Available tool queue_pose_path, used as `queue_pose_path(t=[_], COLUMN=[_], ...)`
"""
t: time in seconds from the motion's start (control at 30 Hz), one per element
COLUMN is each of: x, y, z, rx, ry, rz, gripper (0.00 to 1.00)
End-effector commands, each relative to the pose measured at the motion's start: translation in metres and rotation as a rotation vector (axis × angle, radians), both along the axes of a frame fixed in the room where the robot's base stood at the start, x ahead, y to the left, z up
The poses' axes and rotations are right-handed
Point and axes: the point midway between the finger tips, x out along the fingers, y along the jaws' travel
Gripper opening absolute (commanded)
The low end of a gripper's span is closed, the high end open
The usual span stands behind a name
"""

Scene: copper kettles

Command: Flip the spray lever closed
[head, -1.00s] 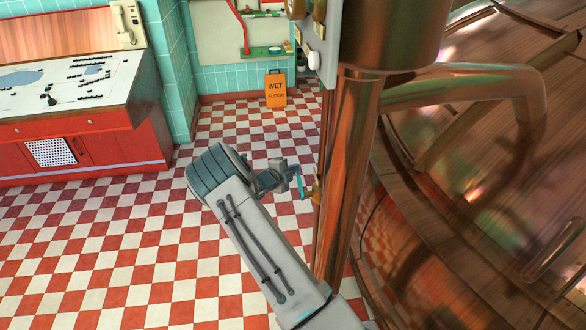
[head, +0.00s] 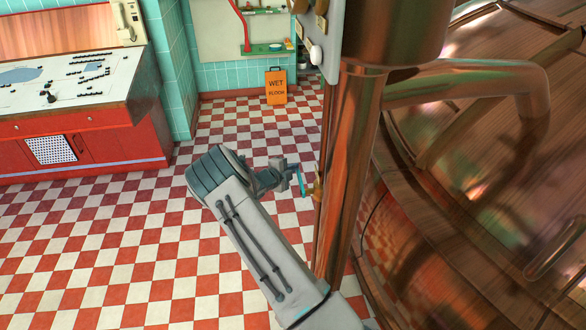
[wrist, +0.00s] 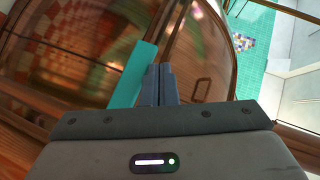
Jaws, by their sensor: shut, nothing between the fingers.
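A flat teal bar, which looks like the spray lever (head: 302,186), shows by a small brass fitting (head: 317,187) on the copper pipe (head: 346,170). In the wrist view the teal lever (wrist: 133,76) stands tilted just left of my fingers. My gripper (head: 294,178) is shut and empty, right beside the lever in the head view. In the wrist view my gripper's two fingers (wrist: 160,72) are together. I cannot tell whether they touch the lever. The lever's pivot is hidden in the wrist view.
A large copper kettle (head: 480,180) fills the right side, close behind the pipe. A grey panel with a white knob (head: 316,54) hangs above. The checkered floor at left is clear.

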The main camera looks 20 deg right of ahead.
Motion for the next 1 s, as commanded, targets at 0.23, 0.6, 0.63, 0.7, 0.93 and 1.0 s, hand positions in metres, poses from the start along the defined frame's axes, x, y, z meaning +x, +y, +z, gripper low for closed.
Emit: queue_pose_path(t=[0.23, 0.6, 0.63, 0.7, 0.93, 1.0], x=[-0.001, 0.003, 0.004, 0.005, 0.008, 0.008], y=[-0.001, 0.029, 0.034, 0.044, 0.063, 0.066], z=[0.018, 0.07, 0.074, 0.085, 0.106, 0.109], rx=[0.0, 0.003, 0.002, 0.003, 0.001, 0.0], ry=[-0.001, -0.006, -0.005, -0.005, -0.002, -0.001], rz=[-0.002, -0.002, -0.001, -0.003, -0.006, -0.005], gripper=[0.0, 0.0, 0.0, 0.0, 0.0, 0.0])
